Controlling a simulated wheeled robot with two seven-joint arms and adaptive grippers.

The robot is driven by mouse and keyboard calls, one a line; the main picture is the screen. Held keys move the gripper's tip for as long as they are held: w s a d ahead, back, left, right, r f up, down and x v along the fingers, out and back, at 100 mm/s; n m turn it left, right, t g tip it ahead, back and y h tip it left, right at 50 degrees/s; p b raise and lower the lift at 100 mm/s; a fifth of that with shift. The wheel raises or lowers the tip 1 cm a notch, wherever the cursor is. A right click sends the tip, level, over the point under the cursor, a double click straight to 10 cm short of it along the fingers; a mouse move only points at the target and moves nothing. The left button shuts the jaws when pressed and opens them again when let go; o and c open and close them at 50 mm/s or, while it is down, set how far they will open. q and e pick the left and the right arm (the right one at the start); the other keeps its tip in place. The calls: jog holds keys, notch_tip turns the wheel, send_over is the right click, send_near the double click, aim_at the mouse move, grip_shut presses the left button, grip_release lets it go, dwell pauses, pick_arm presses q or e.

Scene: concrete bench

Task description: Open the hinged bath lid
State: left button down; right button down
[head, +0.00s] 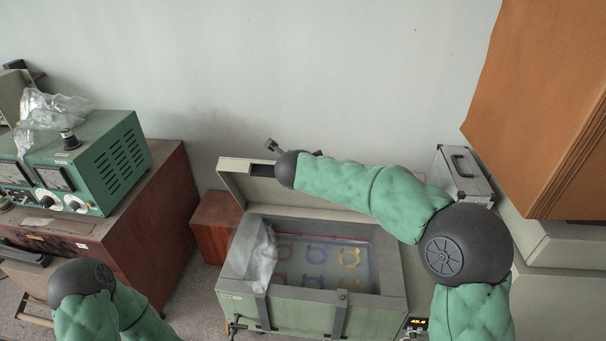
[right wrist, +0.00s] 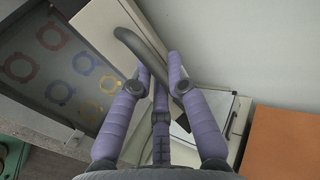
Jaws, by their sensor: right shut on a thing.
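The bath (head: 285,312) is a pale green box on the floor side of the scene, in the middle of the head view. Its cream lid (head: 234,180) stands raised at the back, leaving the basin open. The lid also shows in the right wrist view (right wrist: 100,22), with a dark curved handle (right wrist: 138,46). My right gripper (right wrist: 160,75) has purple fingers and is shut on the handle. In the head view this gripper (head: 272,147) is small and partly hidden behind its wrist at the lid's upper edge. My left gripper is out of view; only its arm shows at lower left.
Coloured rings (head: 315,254) lie in the basin. A clear plastic bag (head: 262,262) drapes over its left rim. A green instrument (head: 100,165) stands on a brown cabinet at left. A metal case (head: 462,172) and an orange-brown box (head: 535,110) are at right. A wall stands behind the lid.

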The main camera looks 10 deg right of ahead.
jog(key=shift+w+r, duration=0.1)
jog(key=shift+r, duration=0.05)
jog(key=c, duration=1.2)
grip_release()
jog(key=v, duration=1.2)
